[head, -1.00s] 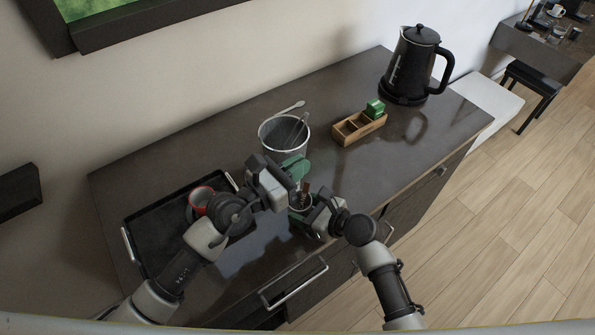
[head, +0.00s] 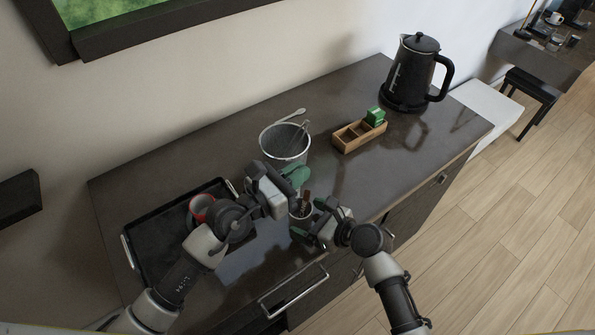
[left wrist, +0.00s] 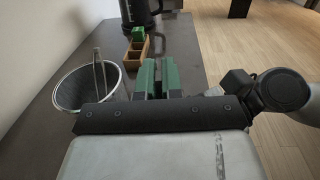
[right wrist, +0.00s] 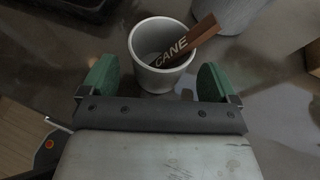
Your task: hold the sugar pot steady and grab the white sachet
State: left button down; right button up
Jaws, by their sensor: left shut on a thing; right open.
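The sugar pot (head: 301,211) is a small light grey cup, upright on the dark counter. A brown stick sachet marked CANE (right wrist: 185,45) leans in the pot (right wrist: 146,76); no white sachet shows there. My left gripper (head: 297,175) is above and behind the pot, its green fingers (left wrist: 158,75) close together. It is shut on a thin thing, most likely the white sachet, which the fingers hide. My right gripper (head: 322,212) is open at the pot's right. In the right wrist view its fingers (right wrist: 157,78) are spread with the pot just ahead between them, apparently untouched.
A grey bucket (head: 284,144) with tongs stands behind the pot. A wooden box (head: 352,137) with green packets and a black kettle (head: 411,75) are further back right. A black tray (head: 150,240) with a red cup (head: 201,206) lies at left.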

jog(key=v, duration=1)
jog(key=shift+s+d, duration=0.2)
jog(key=shift+d, duration=0.1)
